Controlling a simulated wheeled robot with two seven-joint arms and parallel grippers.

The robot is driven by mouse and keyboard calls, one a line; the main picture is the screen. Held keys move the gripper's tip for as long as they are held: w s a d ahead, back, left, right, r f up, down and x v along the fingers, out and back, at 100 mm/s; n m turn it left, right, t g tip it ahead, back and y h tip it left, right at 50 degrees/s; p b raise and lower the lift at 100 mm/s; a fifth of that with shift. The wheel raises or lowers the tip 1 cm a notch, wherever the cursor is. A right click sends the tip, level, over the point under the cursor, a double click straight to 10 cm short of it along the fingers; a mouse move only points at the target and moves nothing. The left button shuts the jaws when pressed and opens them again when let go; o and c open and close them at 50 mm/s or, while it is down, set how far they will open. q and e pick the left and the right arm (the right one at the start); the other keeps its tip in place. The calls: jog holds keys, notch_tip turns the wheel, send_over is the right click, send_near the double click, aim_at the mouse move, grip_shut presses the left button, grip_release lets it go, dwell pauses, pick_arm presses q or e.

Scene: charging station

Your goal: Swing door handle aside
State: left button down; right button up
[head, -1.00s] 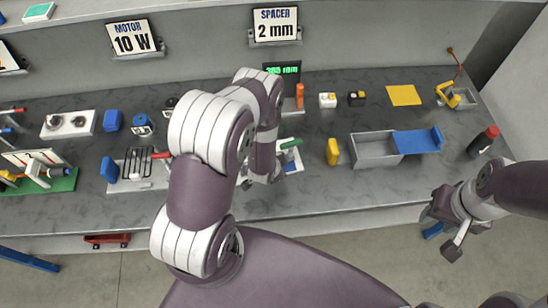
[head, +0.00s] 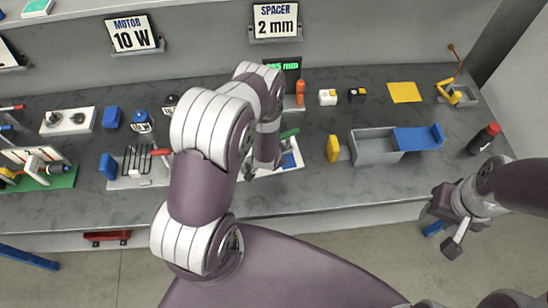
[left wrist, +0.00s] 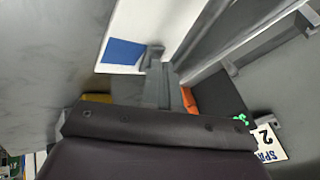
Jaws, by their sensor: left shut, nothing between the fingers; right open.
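A white fixture (head: 291,168) with a blue patch (head: 289,160) and a green handle-like piece (head: 289,133) sits on the bench, partly hidden by my left arm. My left gripper (head: 248,172) is low at the left side of this fixture, mostly hidden behind my arm in the head view. In the left wrist view its grey fingers (left wrist: 157,78) look shut and empty, beside the white plate (left wrist: 128,22) with its blue patch (left wrist: 123,52). Whether they touch it cannot be told. My right gripper (head: 453,228) is open and empty, in front of the bench at the right.
An orange upright piece (head: 300,92) stands behind the fixture. A yellow block (head: 333,148) and a grey tray (head: 374,148) with a blue lid (head: 418,138) are to its right. A red-capped bottle (head: 484,138) stands far right.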

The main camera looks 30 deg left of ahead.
pick_arm(q)
jog(key=shift+w+a+f+n+y+b, duration=0.2)
jog(key=shift+w+a+n+y+b, duration=0.1)
jog(key=shift+w+a+n+b, duration=0.15)
jog(key=shift+w+a+r+b, duration=0.1)
jog(key=shift+w+a+b, duration=0.45)
jog(key=shift+w+a, duration=0.1)
jog(key=shift+a, duration=0.1)
jog(key=shift+r, duration=0.1)
